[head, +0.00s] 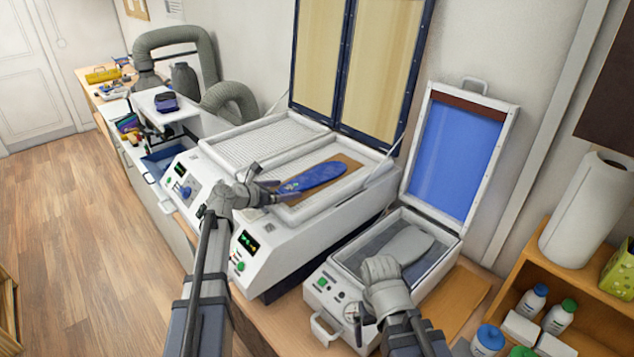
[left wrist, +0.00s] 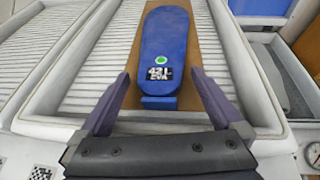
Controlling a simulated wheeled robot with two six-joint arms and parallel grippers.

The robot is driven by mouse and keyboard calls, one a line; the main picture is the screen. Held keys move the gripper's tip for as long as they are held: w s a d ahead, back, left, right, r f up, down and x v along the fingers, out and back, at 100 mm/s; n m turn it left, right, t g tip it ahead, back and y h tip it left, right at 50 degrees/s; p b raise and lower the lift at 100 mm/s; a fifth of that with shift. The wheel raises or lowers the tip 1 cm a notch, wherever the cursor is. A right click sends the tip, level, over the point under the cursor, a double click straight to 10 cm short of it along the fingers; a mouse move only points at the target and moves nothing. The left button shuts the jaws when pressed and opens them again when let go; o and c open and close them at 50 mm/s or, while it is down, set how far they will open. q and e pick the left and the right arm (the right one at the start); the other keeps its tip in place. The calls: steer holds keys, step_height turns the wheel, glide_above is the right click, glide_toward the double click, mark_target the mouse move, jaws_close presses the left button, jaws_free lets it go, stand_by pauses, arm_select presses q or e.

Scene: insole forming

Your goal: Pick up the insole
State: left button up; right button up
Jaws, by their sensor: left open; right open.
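The blue insole (head: 318,175) lies flat on a brown board (head: 350,164) on the right bed of the larger white heating machine (head: 300,240). In the left wrist view the insole (left wrist: 167,35) has a green dot and a white-lettered label near its close end, with a small blue tab below. My left gripper (head: 280,190) is open at the insole's near end. In the left wrist view its fingers (left wrist: 160,78) stand apart on either side of that end, with nothing gripped. My right gripper (head: 358,312) is open by the smaller white machine, its fingers mostly hidden.
The smaller machine (head: 322,288) has its blue-lined lid (head: 455,147) raised and a grey foot-shaped form (head: 408,245) inside. The larger machine's tall framed lid (head: 380,60) stands open behind. A wooden shelf (head: 575,258) with bottles and a paper roll (head: 588,208) is at right.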

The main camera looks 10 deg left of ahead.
arm_select(q)
steer(key=shift+w+d, duration=0.15)
steer(key=shift+s, duration=0.2)
steer(key=shift+c, duration=0.2)
steer(key=c, duration=1.3)
steer(key=shift+r, duration=0.1)
step_height(320, 180, up, 10)
steer(key=p, duration=1)
